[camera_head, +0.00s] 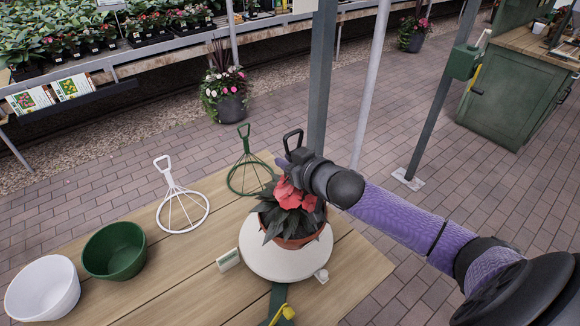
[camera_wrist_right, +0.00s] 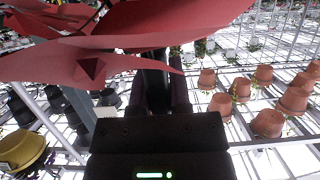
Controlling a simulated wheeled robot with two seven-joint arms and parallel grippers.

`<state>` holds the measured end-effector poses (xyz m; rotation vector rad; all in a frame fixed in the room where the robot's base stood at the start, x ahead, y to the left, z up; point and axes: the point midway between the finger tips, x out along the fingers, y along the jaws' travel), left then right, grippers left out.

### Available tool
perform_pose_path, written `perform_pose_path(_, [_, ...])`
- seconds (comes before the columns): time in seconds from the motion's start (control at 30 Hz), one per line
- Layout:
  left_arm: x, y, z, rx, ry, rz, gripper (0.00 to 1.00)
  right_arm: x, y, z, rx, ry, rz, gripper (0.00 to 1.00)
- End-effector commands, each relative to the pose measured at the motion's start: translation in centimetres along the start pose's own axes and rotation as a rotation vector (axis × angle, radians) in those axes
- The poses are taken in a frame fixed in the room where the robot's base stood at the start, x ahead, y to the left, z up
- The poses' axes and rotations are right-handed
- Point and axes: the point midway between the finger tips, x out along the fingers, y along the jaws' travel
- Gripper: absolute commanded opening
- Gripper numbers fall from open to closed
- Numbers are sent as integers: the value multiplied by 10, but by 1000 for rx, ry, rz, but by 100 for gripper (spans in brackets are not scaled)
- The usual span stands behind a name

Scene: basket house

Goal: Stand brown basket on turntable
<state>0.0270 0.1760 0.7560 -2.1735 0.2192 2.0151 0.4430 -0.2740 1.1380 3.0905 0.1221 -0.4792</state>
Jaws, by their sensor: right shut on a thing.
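The brown basket (camera_head: 290,242) is a terracotta-brown pot with dark leaves and red flowers. It appears upright over the round white turntable (camera_head: 260,262), and its base overlaps the disc's upper right part. I cannot tell whether it touches the disc. My right gripper (camera_head: 286,164) is above the flowers, shut on the basket's dark hanger, whose handle loop (camera_head: 293,139) sticks up beyond it. In the right wrist view, my gripper (camera_wrist_right: 158,92) holds a dark upright piece, and large red petals (camera_wrist_right: 95,55) cover the upper left. My left gripper is not in view.
On the wooden table (camera_head: 175,290) are a green bowl (camera_head: 115,252), a white bowl (camera_head: 42,290), a white hanger (camera_head: 182,208), a green hanger (camera_head: 249,170) and a small white label block (camera_head: 228,260). A yellow-handled tool (camera_head: 284,312) lies at the front. A grey post (camera_head: 321,80) stands behind.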

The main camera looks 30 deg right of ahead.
Motion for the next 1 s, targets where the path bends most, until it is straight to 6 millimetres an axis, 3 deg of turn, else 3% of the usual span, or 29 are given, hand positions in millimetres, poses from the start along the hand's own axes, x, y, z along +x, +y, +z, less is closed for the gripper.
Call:
perform_pose_path(0.3, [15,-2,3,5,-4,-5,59,14,0,44,0,4,0,0])
perform_pose_path(0.73, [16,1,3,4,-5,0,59,17,0,50,-1,5,-1,0])
perform_pose_path(0.77, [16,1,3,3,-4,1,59,16,0,52,-1,0,0,30])
perform_pose_path(0.8, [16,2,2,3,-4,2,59,16,0,52,-1,0,0,38])
perform_pose_path(0.9, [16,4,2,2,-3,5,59,16,0,52,-1,0,0,58])
perform_pose_path(1.0, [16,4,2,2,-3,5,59,16,0,52,-1,0,0,58])
